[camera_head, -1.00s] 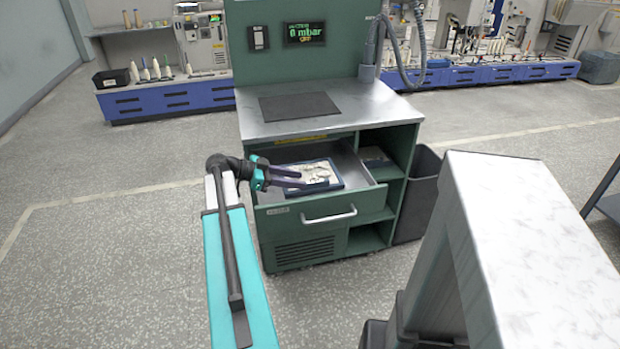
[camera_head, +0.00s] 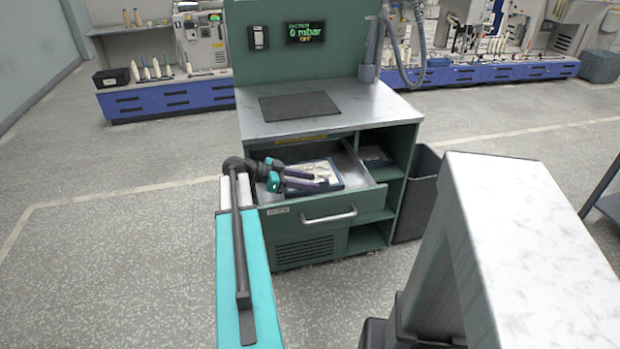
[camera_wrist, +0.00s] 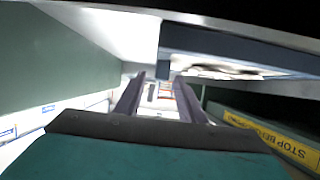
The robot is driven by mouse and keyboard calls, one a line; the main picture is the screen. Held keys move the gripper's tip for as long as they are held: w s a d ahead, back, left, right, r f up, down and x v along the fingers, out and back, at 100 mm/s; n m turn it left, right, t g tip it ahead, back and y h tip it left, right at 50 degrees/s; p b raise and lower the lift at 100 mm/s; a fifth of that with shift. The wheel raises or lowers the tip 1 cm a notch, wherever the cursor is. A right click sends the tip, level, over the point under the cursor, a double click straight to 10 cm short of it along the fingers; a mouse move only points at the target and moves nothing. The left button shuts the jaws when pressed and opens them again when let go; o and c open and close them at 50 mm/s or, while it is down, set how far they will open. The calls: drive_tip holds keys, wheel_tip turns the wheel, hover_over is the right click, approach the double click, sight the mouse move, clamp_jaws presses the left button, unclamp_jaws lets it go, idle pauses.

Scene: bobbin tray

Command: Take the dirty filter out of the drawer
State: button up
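The drawer (camera_head: 364,205) of the green cabinet is pulled open. The dirty filter (camera_head: 327,166), a flat blue-framed panel with a pale, grey-smudged face, lies inside it. My gripper (camera_head: 317,181) is over the drawer's left part, its two dark fingers spread and pointing right across the filter's near left part. They hide some of it. In the wrist view my gripper (camera_wrist: 160,77) shows both fingers apart with nothing held between them. The filter's blue frame (camera_wrist: 235,45) and smudged face show above and to the right of the fingers there. I cannot tell whether the fingers touch it.
The metal worktop (camera_head: 375,110) of the cabinet sits above and behind the drawer. Open shelves (camera_head: 372,215) are at its right, with a dark grey bin (camera_head: 418,195) beside them. A yellow warning label (camera_wrist: 275,138) shows in the wrist view. The floor at left is clear.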

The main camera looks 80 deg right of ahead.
clamp_jaws()
drive_tip(key=shift+r, duration=0.75)
wheel_tip(320, 180, up, 5)
drive_tip(key=shift+r, duration=0.15)
drive_tip(key=w+a+b, duration=0.1)
drive_tip(key=w+a, duration=0.2)
drive_tip(key=w, duration=0.5)
drive_tip(key=w+a, duration=0.4)
drive_tip(key=w, duration=0.4)
drive_tip(key=shift+w+a+b, duration=0.2)
drive_tip(key=shift+a+b, duration=0.1)
drive_tip(key=shift+b, duration=0.05)
drive_tip(key=shift+r, duration=0.1)
